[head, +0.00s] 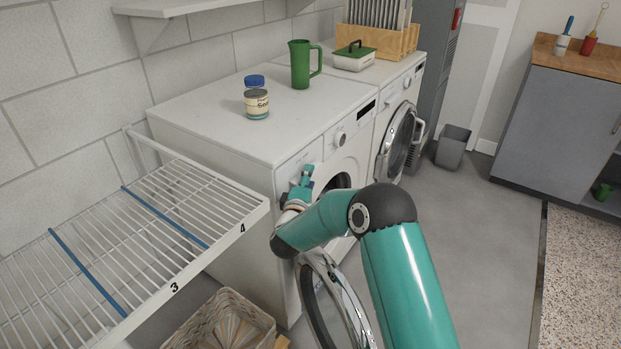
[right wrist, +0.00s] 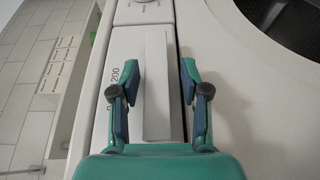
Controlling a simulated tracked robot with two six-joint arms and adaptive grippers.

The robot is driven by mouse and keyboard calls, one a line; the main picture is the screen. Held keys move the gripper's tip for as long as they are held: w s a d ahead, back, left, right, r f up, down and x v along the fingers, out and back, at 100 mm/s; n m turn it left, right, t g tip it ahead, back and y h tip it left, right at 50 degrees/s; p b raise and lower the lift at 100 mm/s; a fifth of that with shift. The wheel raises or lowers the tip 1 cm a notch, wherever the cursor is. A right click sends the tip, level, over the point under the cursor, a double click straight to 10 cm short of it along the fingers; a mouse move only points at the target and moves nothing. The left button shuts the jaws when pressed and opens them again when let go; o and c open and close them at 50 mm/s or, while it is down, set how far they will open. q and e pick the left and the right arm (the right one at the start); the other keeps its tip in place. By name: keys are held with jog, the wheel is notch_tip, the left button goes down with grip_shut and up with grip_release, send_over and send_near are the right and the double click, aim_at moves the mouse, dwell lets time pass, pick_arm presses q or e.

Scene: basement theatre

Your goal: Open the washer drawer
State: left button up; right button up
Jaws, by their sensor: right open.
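The white washer (head: 232,133) is the nearer of two machines along the wall, and its round chrome-rimmed door (head: 352,312) stands open below my arm. My right gripper (head: 295,187) is at the upper left of the washer's front, largely covering the drawer area in the head view. In the right wrist view, my right gripper (right wrist: 157,76) is open, one finger on each side of the pale raised drawer handle (right wrist: 158,100). Nothing is clamped, and whether the fingers touch it I cannot tell. My left gripper is not in view.
A green jug (head: 300,65), a labelled jar (head: 256,103) and a lidded box (head: 354,58) stand on the machines. A white wire rack (head: 150,235) lies close to the left, above a wicker basket (head: 222,322).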

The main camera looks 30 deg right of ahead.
jog(key=shift+w+d, duration=0.4)
jog(key=shift+f, duration=0.1)
grip_shut()
